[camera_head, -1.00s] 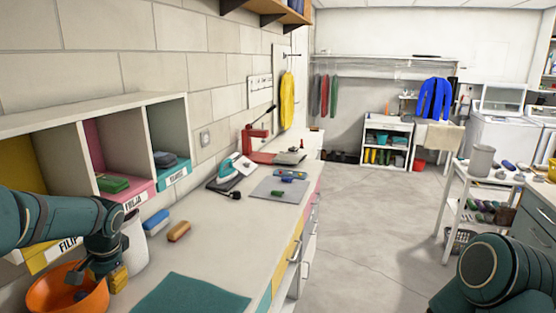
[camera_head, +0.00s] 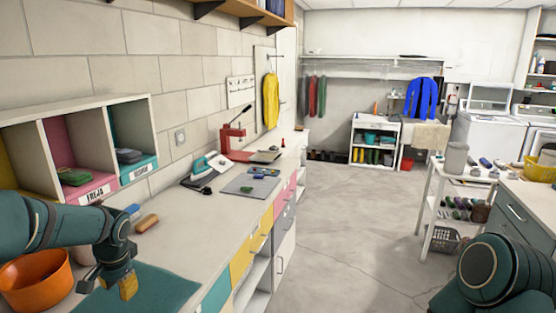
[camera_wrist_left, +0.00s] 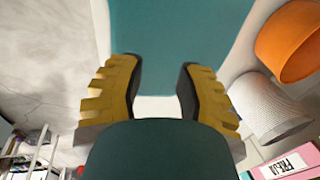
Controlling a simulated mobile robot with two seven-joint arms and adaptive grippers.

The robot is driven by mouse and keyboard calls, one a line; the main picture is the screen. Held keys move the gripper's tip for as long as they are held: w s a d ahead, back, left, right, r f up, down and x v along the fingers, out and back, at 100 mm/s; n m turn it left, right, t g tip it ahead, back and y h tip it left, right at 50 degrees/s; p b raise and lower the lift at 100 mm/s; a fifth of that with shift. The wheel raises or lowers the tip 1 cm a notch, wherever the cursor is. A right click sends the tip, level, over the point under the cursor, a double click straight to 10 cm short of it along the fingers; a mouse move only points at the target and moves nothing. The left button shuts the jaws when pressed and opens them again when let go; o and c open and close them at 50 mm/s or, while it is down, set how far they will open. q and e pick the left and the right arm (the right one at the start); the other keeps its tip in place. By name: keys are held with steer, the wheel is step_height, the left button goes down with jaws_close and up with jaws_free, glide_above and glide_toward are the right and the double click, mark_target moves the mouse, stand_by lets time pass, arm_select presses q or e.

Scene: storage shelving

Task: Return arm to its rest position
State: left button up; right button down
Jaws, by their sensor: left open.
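My left arm comes in from the left in the head view. Its gripper (camera_head: 108,284) is over the teal mat (camera_head: 160,292) on the worktop, just right of the orange bowl (camera_head: 36,280). In the left wrist view the two yellow fingers (camera_wrist_left: 159,92) are spread apart with nothing between them, and the teal mat (camera_wrist_left: 185,30) lies below. The orange bowl (camera_wrist_left: 289,42) and a white ribbed container (camera_wrist_left: 262,105) are beside the gripper there. My right arm shows at the lower right of the head view; its gripper is out of view.
A cubby shelf (camera_head: 75,108) with labelled compartments stands against the wall at left. A brown brush (camera_head: 147,222), a blue item (camera_head: 132,211), an iron (camera_head: 205,165) and a grey mat (camera_head: 250,187) lie along the worktop. A white cart (camera_head: 455,182) stands right, with open floor between.

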arm_select(q)
steer(key=d+f, duration=0.2)
steer(key=f, duration=0.1)
steer(key=d+f+h, duration=0.1)
steer(key=d+f, duration=0.2)
steer(key=d+f+h, duration=0.1)
steer(key=d+f, duration=0.2)
steer(key=shift+f, duration=0.1)
steer(key=s+d+f+n+h, duration=0.2)
steer(key=s+d+f, duration=0.6)
steer(key=d, duration=0.2)
steer(key=s+d+f+n+h, duration=0.2)
steer(key=s+d+f+n, duration=0.1)
steer(key=s+d+f, duration=0.6)
steer(key=shift+d+t, duration=0.4)
steer(key=shift+d, duration=0.65)
